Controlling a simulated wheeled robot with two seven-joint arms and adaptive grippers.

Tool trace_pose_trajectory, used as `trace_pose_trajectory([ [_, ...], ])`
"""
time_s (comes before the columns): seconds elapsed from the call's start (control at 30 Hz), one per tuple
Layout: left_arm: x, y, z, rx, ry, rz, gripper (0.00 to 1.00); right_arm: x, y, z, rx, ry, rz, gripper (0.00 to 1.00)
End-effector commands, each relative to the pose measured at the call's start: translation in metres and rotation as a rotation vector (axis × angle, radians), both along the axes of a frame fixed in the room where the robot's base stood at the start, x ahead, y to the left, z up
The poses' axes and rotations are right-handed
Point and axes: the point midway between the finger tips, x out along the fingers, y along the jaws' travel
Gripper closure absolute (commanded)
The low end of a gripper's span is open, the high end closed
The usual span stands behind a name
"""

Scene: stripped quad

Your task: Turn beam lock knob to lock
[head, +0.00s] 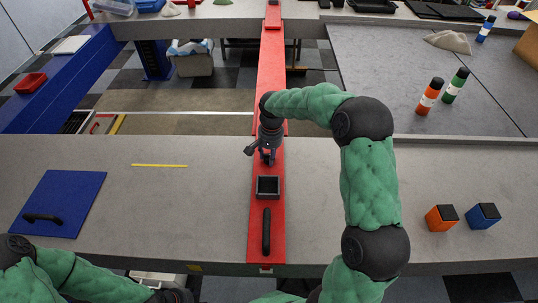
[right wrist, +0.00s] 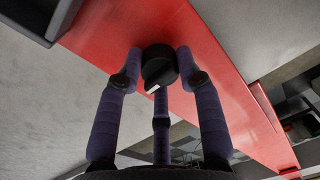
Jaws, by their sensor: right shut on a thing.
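The red beam (head: 273,85) runs from the near edge across the worktop and over the gap to the far bench. The lock knob (right wrist: 159,68) is a round black knob with a white mark, on the red beam in the right wrist view. My right gripper (head: 267,156) points down onto the beam, and its purple fingers are shut on the knob, one on each side and one in front. In the head view the gripper hides the knob.
A square black tray (head: 267,187) and a black handle (head: 266,232) sit on the near beam. A blue panel (head: 73,195) and a yellow strip (head: 159,165) lie left. Orange (head: 440,224) and blue (head: 484,221) blocks stand right. Orange (head: 429,97) and green (head: 455,86) bottles stand farther back.

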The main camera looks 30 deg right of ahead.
Motion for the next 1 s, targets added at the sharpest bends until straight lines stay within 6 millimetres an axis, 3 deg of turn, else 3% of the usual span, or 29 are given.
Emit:
trace_pose_trajectory([
  [0.07,0.0,0.0,0.0,0.0,0.0,0.0,0.6,-0.002,0.001,-0.003,0.003,0.009,-0.001,0.96],
  [0.1,0.0,0.0,0.0,0.0,0.0,0.0,0.6,-0.002,0.001,-0.003,0.003,0.009,-0.001,0.61],
  [0.17,0.0,0.0,0.0,0.0,0.0,0.0,0.6,-0.002,0.001,-0.003,0.003,0.009,-0.001,0.44],
  [0.2,0.0,0.0,0.0,0.0,0.0,0.0,0.6,-0.002,0.001,-0.003,0.003,0.008,0.0,0.4],
  [0.63,0.0,0.0,0.0,0.0,0.0,0.0,0.6,0.0,0.0,0.007,0.001,-0.001,0.001,0.4],
  [1.0,0.0,0.0,0.0,0.0,0.0,0.0,0.6,-0.002,-0.002,0.074,0.001,-0.001,0.0,0.4],
])
